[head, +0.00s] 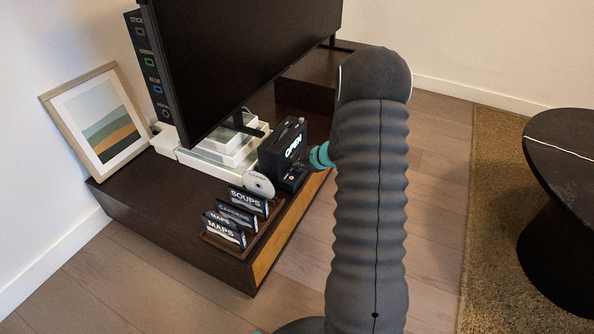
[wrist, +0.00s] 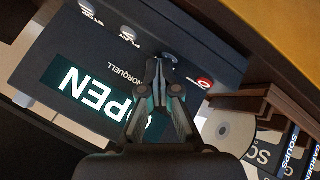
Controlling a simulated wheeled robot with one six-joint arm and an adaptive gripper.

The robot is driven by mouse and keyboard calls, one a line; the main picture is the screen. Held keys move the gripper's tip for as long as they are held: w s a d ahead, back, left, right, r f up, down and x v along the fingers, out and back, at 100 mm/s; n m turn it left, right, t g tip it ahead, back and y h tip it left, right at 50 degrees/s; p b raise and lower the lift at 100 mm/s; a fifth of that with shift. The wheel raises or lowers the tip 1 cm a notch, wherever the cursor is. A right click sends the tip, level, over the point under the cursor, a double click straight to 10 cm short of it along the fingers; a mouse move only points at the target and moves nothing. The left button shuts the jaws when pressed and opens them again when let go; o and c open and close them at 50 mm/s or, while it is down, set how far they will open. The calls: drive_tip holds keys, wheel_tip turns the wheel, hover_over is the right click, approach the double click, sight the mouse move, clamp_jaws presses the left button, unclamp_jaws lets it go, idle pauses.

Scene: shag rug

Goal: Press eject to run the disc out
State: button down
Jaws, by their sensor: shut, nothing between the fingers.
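A black disc player (head: 268,160) stands near the front edge of the low cabinet, its lit display (wrist: 80,85) reading OPEN. In the wrist view its face has two grey buttons (wrist: 128,35), a blue-grey button (wrist: 170,58) partly behind my fingertips, and a red button (wrist: 205,83). Which one is eject is not legible. A pale disc (head: 258,184) shows at the player's left side; in the wrist view the disc (wrist: 226,132) is just beyond the player's edge. My gripper (wrist: 158,66) is shut and empty, its tips at or just above the blue-grey button; contact is unclear.
A rack (head: 240,245) of labelled cases, among them SOUPS and MAPS, stands left of the player. A large television (head: 235,60) rises behind, with white boxes (head: 215,160) under it. A framed picture (head: 95,120) leans on the wall. A round dark table (head: 560,190) is at right.

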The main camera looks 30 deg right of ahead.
sight(291, 153)
drive_tip(key=shift+r, duration=0.2)
drive_tip(key=shift+r+p, duration=0.6)
drive_tip(key=shift+p, duration=0.4)
wheel_tip(291, 153, up, 5)
drive_tip(key=p, duration=0.5)
idle(0.5)
